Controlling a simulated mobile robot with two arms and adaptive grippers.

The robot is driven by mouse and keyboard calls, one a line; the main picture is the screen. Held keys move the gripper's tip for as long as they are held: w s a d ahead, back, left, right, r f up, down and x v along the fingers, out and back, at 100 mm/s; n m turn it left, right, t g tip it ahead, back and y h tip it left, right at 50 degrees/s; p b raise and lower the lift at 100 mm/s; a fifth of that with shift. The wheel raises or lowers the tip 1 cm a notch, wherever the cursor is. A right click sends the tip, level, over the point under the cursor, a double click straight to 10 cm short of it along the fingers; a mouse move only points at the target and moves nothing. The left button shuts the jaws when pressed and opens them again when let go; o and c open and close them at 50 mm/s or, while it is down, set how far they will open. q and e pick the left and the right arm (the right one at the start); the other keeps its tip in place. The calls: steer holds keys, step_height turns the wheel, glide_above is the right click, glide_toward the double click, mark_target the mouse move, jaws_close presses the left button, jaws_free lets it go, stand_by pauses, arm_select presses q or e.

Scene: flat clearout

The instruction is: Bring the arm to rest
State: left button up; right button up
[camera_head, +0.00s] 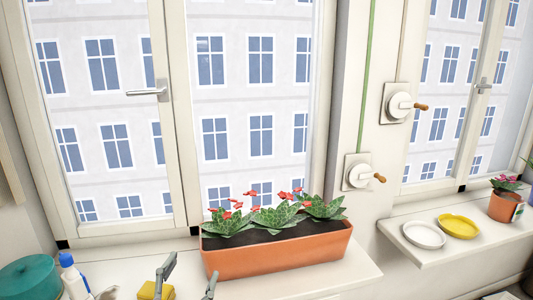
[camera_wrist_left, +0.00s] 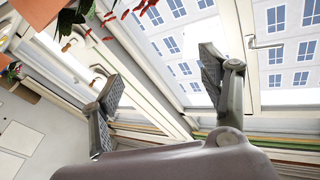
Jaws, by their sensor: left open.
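My left gripper (camera_head: 189,279) shows at the bottom of the head view, with only its two fingers in the picture. The fingers stand apart with nothing held between them. They are in front of the left end of the terracotta planter (camera_head: 280,258) with red flowers. In the left wrist view the two open fingers of my left gripper (camera_wrist_left: 160,82) also show, with window frame and sill behind them. The planter (camera_wrist_left: 38,10) is at the top left there. My right gripper is not in either view.
On the right sill are a white saucer (camera_head: 424,234), a yellow saucer (camera_head: 458,226) and a potted plant (camera_head: 502,206). Window handles and two wall cranks are above.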

arm_select(q)
steer(key=s+a+f+n+g+y, duration=0.3)
steer(key=s+f+g, duration=0.2)
steer(key=s+f, duration=0.4)
steer(key=s+a+f+n+g+y, duration=0.2)
steer(key=s+a+f+g+y, duration=0.25)
steer(key=f, duration=0.65)
steer(key=s+d+f+g+h, duration=0.1)
steer(key=s+f+g+h, duration=0.15)
steer(key=s, duration=0.45)
steer(key=s+d+f+g+h, duration=0.1)
steer(key=s+d+f+g, duration=0.1)
steer(key=s+g, duration=0.35)
steer(key=s+f+m, duration=0.1)
steer(key=s+f, duration=0.1)
steer(key=f, duration=1.1)
steer(key=s+f, duration=0.2)
steer(key=f, duration=1.1)
steer(key=s+a+f+g, duration=0.1)
steer(key=s+a+f, duration=0.2)
steer(key=s+f, duration=1.2)
steer(key=shift+s+f+y, duration=0.25)
steer(key=shift+f+y, duration=0.05)
steer(key=shift+f, duration=0.3)
